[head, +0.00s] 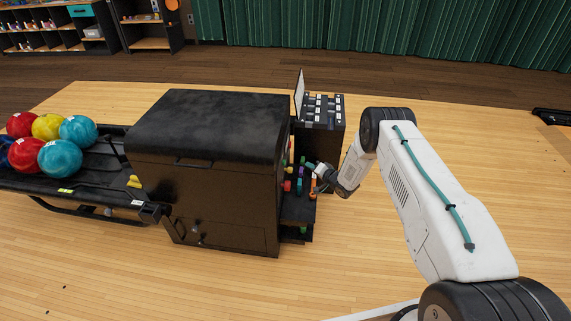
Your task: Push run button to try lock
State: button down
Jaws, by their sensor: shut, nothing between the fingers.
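A black ball return machine (205,165) stands in the middle of the wooden floor. Its right side has an open section with several small coloured parts, among them a red one (286,186), a purple one (300,171) and an orange one (313,186). I cannot tell which of them, if any, is the run button. My gripper (311,167) is shut and empty, with its tips at these coloured parts. The gripper is small here, and I cannot tell whether it touches one. A small latch or lock (196,232) shows low on the machine's front.
A black rack (90,182) with several red, yellow and teal balls (60,158) joins the machine's left side. A dark stand with a panel of light labels (322,110) is behind my gripper. Shelves (150,30) and green curtains (380,35) line the back. Floor at the front is clear.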

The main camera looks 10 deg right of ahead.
jog(key=w+a, duration=0.2)
jog(key=a, duration=0.5)
jog(key=shift+w, duration=0.15)
jog(key=shift+a, duration=0.1)
dwell(1.8)
jog(key=shift+w+a, duration=0.15)
jog(key=shift+a, duration=0.15)
jog(key=shift+w+a, duration=0.15)
jog(key=shift+a, duration=0.45)
dwell(0.9)
jog(key=shift+s+d, duration=0.3)
jog(key=shift+d, duration=0.65)
jog(key=shift+d, duration=0.1)
jog(key=shift+s+d, duration=0.25)
jog(key=shift+d, duration=0.5)
jog(key=shift+s+d, duration=0.25)
jog(key=shift+d, duration=0.55)
jog(key=shift+s+d, duration=0.25)
jog(key=shift+d, duration=0.5)
